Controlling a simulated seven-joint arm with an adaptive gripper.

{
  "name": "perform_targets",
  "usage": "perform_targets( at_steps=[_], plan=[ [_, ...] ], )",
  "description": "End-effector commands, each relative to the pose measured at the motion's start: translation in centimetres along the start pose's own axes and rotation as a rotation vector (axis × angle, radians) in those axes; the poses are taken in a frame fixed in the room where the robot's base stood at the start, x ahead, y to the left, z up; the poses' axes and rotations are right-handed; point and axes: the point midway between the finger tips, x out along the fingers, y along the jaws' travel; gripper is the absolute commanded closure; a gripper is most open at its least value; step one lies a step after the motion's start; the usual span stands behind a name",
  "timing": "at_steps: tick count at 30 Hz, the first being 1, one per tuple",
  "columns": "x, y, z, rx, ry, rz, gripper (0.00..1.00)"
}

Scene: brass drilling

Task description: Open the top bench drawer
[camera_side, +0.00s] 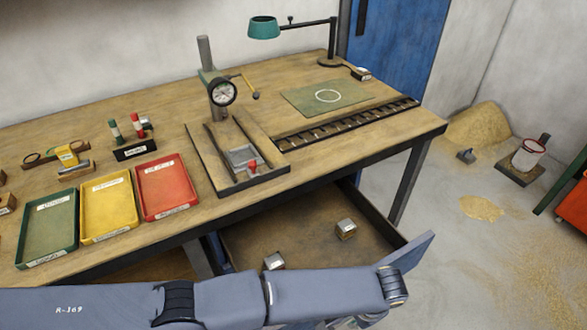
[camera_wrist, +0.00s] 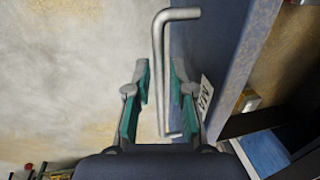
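The top bench drawer (camera_side: 290,235) stands pulled out from under the right part of the bench, its inside showing. Its blue-grey front panel (camera_side: 412,250) shows at the right end, and my arm hides the rest. In the wrist view the blue front (camera_wrist: 222,60) carries a white label and a grey bar handle (camera_wrist: 158,75). My gripper (camera_wrist: 160,72) has its two teal fingers on either side of the handle, with gaps visible between them and the bar. It is open. In the side view my gripper is mostly hidden at the bottom edge.
Two small metal-topped blocks (camera_side: 346,229) (camera_side: 273,261) lie in the drawer. The bench top (camera_side: 300,185) holds a drill stand (camera_side: 222,95), coloured trays (camera_side: 108,205) and a lamp (camera_side: 265,27). A bench leg (camera_side: 408,185) stands right of the drawer.

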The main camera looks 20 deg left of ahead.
Motion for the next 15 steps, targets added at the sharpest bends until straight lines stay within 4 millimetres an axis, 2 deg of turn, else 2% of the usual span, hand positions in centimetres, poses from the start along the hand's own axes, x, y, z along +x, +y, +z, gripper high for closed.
perform_targets(
  at_steps=[1,3,15],
  plan=[
    [-0.01,-0.01,-0.02,0.0,0.001,0.0,0.7],
    [-0.02,-0.01,-0.03,0.0,0.001,0.0,0.63],
    [-0.52,0.01,-0.13,0.001,0.002,0.001,0.63]
  ],
)
